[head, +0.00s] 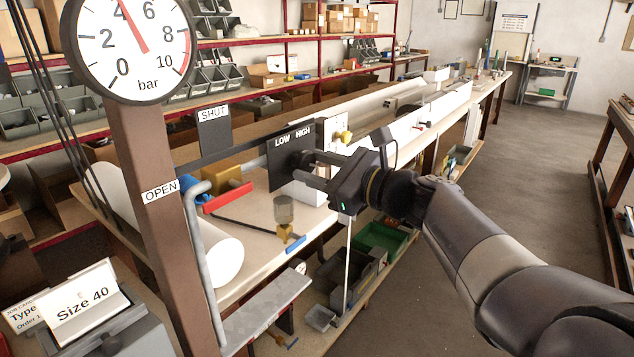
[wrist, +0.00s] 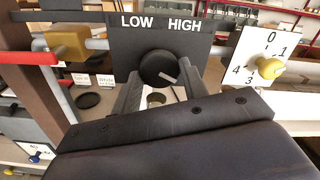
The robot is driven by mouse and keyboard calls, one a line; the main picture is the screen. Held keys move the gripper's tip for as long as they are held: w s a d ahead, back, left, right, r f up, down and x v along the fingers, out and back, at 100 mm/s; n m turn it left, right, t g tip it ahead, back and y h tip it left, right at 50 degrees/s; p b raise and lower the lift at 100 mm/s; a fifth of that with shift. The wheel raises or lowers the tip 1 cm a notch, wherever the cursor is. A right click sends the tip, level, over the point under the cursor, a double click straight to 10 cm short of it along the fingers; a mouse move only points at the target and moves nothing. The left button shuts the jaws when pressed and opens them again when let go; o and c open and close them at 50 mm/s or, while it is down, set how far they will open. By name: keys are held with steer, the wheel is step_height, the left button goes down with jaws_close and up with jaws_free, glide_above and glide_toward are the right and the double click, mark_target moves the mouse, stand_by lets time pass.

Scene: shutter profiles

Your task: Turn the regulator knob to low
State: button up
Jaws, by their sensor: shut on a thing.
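The regulator knob (wrist: 157,66) is round and black, on a dark panel (wrist: 190,42) marked LOW on the left and HIGH on the right. In the wrist view a pale line on the knob slants down to the right, away from both words. My gripper (wrist: 161,82) is shut on the knob, one finger on each side. In the head view my gripper (head: 306,166) reaches the panel (head: 283,172) from the right and hides most of the knob.
A pressure gauge (head: 100,62) on a brown post has its red needle near 4. A red-handled valve (head: 228,197) is left of the panel. A yellow knob (wrist: 270,68) on a numbered white plate stands close on the right. Open floor (head: 520,180) lies right.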

steer(key=n+b, duration=0.3)
steer(key=b, duration=0.1)
steer(key=n+b, duration=0.2)
steer(key=shift+f+n, duration=0.3)
steer(key=n+b, duration=1.1)
steer(key=n, duration=0.1)
steer(key=shift+r+n, duration=0.15)
steer(key=shift+n, duration=0.15)
steer(key=shift+r+n+b, duration=0.2)
steer(key=shift+n+b, duration=1.5)
steer(key=shift+n, duration=0.7)
steer(key=o, duration=1)
steer(key=shift+r, duration=0.1)
steer(key=shift+c, duration=0.2)
steer(key=v, duration=1)
steer(key=shift+s+d, duration=0.25)
steer(key=shift+d, duration=0.1)
